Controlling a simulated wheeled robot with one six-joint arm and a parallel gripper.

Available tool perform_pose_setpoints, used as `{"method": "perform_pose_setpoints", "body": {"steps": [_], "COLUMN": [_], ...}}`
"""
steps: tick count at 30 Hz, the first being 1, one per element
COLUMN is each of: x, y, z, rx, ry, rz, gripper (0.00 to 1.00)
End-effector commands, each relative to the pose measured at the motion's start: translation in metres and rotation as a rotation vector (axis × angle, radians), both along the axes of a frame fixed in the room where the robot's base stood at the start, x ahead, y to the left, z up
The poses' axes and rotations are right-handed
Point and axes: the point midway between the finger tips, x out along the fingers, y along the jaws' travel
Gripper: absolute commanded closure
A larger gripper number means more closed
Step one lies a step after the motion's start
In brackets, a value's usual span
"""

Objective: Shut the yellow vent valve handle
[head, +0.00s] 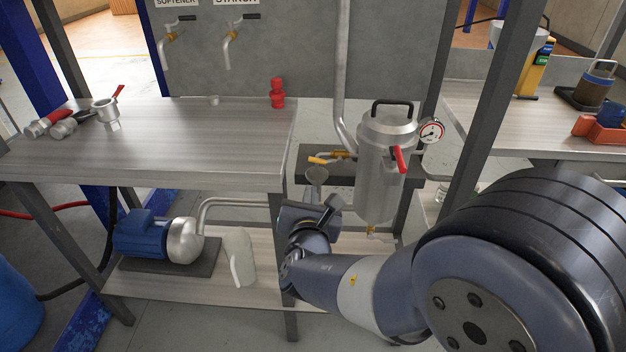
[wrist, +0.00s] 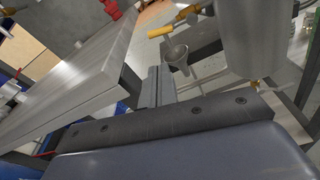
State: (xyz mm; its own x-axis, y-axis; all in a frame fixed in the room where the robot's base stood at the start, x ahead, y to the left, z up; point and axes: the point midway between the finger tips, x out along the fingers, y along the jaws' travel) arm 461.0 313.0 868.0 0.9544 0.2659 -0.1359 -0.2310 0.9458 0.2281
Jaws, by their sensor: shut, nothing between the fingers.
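The yellow vent valve handle (head: 319,161) sits on a small brass valve left of the steel vessel (head: 380,165), above a grey funnel-like cup (head: 316,176). In the wrist view the yellow handle (wrist: 161,32) shows at the top centre, with the cup (wrist: 178,56) below it. My gripper (head: 328,208) is below the handle and cup in the head view, apart from the handle. In the wrist view its fingers (wrist: 157,84) are together and empty, pointing toward the cup. My arm hides part of the shelf behind.
The vessel has a red lever (head: 399,159), a pressure gauge (head: 432,131) and a brass bottom valve (head: 374,232). The left table (head: 200,140) and its leg stand close left of my gripper. A pump (head: 150,237) and white jug (head: 240,257) are on the lower shelf.

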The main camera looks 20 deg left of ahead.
Motion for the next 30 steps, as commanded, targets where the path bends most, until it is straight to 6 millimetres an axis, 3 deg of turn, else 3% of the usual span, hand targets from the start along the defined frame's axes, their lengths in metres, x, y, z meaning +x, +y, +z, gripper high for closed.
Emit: {"method": "perform_pose_setpoints", "body": {"steps": [15, 21, 30], "x": [0.079, 0.092, 0.093], "y": [0.02, 0.024, 0.024], "z": [-0.011, -0.012, -0.012], "rx": [0.002, 0.002, 0.002], "ry": [0.002, 0.001, 0.001], "rz": [-0.004, -0.003, -0.003], "gripper": [1.0, 1.0, 1.0]}}
